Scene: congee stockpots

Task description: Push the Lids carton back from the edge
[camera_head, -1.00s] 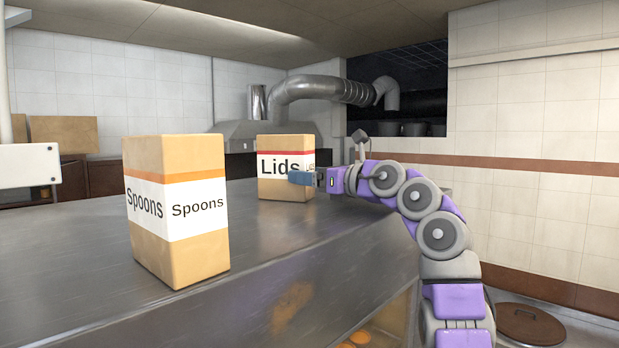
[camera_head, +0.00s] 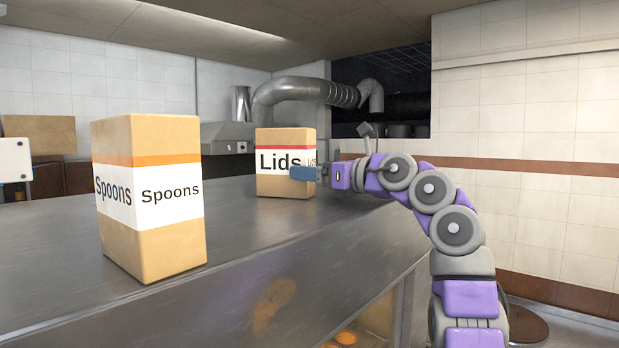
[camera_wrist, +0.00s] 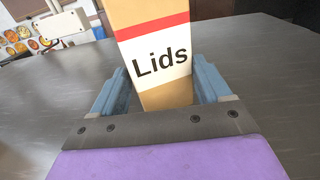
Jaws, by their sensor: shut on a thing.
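The Lids carton (camera_head: 272,186) is tan with a red stripe and a white label. It stands upright on the metal counter (camera_head: 290,225), toward its far end. My gripper (camera_head: 304,172) reaches it from the right, low on its side. In the wrist view the two blue fingers of my gripper (camera_wrist: 161,80) lie on either side of the Lids carton (camera_wrist: 152,14), shut on it. The carton's top is cut off in the wrist view. The far finger is hidden in the head view.
A Spoons carton (camera_head: 165,250) with an orange stripe stands on the counter nearer to me, at the left and apart from the Lids carton. The counter's front edge runs below both. Bare counter lies between the cartons. A silver duct (camera_head: 300,92) is behind.

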